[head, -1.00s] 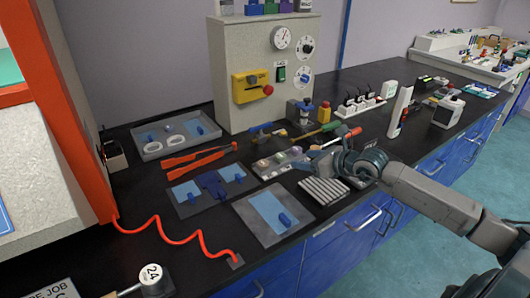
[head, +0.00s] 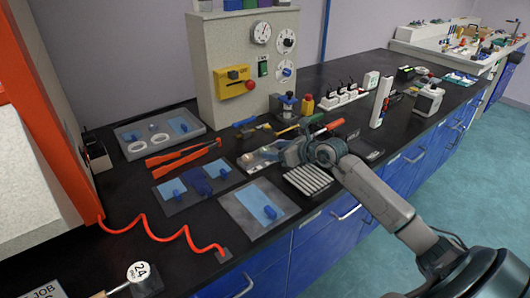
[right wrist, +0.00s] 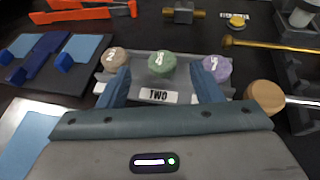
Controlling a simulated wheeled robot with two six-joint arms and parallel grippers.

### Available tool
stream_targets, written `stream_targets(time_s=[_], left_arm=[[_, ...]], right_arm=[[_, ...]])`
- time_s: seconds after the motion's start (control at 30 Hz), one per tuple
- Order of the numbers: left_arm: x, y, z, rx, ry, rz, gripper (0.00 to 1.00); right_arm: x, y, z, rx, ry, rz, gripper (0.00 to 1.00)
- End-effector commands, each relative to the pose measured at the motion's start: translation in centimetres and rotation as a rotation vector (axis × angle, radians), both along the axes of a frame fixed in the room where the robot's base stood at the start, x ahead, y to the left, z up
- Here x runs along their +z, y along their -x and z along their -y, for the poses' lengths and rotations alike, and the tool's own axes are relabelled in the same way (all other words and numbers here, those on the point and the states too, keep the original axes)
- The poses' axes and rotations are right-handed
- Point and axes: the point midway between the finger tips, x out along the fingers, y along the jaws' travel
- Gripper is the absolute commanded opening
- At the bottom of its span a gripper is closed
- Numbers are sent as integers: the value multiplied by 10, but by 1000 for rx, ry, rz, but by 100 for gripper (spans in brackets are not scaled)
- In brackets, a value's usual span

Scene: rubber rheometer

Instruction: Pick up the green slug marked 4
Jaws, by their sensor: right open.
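The green slug (right wrist: 162,62) stands in a grey tray labelled TWO (right wrist: 128,92) in the right wrist view. Its top bears a pale mark that I cannot read surely. A brown slug (right wrist: 116,57) is to its left and a purple slug (right wrist: 217,67) to its right. My right gripper (right wrist: 161,76) is open, its two blue fingers apart over the tray with the green slug between and just beyond their tips. In the head view my right gripper (head: 277,153) covers much of the tray. My left gripper is not in view.
A wooden-knobbed tool (right wrist: 264,97) lies close right of the tray. Orange tongs (head: 183,155), a blue mould on a dark plate (head: 197,183) and a ribbed grey block (head: 307,180) surround it. The grey machine (head: 215,60) stands behind.

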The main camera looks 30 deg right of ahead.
Motion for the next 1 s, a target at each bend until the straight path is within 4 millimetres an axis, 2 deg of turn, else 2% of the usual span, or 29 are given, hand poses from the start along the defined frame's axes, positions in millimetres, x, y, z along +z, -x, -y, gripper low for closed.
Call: stream_targets(time_s=[0.1, 0.3, 0.57, 0.6, 0.83, 1.0], left_arm=[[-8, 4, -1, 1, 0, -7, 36], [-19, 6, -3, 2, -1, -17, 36], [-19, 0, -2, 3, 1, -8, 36], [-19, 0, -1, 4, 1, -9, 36], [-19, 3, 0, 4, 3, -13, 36], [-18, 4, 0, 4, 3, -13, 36]], right_arm=[[-7, -15, -3, -1, -7, 1, 59], [-15, -32, -7, -1, -3, 1, 59], [-17, -34, -8, 0, 0, 1, 59], [-17, -34, -8, 0, 0, 1, 57], [-16, -34, -8, 0, -1, 1, 12], [-16, -34, -8, 0, -1, 1, 11]])
